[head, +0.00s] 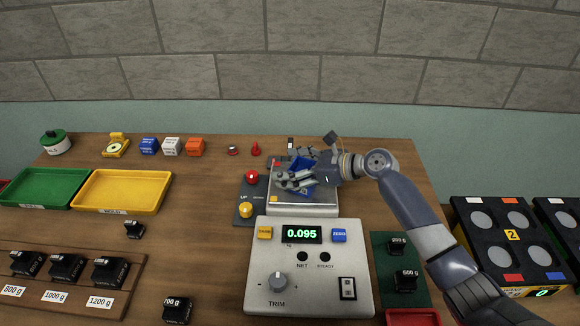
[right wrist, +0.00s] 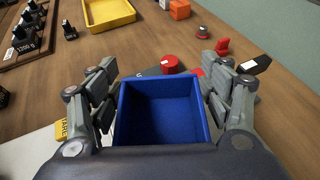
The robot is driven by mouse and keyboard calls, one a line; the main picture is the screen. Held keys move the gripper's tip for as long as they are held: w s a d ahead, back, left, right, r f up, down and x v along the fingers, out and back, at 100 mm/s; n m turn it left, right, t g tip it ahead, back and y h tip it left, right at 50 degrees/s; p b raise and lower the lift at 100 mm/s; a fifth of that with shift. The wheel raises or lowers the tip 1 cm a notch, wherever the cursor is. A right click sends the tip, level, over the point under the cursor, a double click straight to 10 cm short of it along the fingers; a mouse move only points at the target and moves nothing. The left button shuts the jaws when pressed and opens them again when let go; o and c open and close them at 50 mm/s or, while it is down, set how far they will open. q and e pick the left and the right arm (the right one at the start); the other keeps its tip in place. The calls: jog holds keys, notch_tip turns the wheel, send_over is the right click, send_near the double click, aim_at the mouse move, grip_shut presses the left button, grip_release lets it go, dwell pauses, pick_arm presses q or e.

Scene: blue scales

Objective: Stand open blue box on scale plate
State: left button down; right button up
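The open blue box (right wrist: 162,112) stands upright between the fingers of my right gripper (right wrist: 161,95) in the right wrist view; its inside looks empty. In the head view the box (head: 301,164) is over the scale plate (head: 302,209), partly hidden by my right gripper (head: 300,180). The right fingers are spread on both sides of the box, with narrow gaps seeming to show beside its walls. The scale display (head: 302,234) reads 0.095. The box's underside is hidden, but it appears to rest on the plate. My left gripper is not in view.
A red knob (head: 251,176) and a yellow knob (head: 245,210) stand left of the plate. Green (head: 45,187) and yellow (head: 122,191) trays lie left. Black weights (head: 405,281) are right of the scale body (head: 310,290).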

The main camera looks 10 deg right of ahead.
jog(key=shift+s+d+r, duration=0.1)
jog(key=shift+d+r, duration=0.05)
jog(key=b+v, duration=0.2)
jog(key=v, duration=0.9)
jog(key=shift+s+d+r, duration=0.15)
jog(key=shift+s+d, duration=0.05)
jog(key=shift+d, duration=0.1)
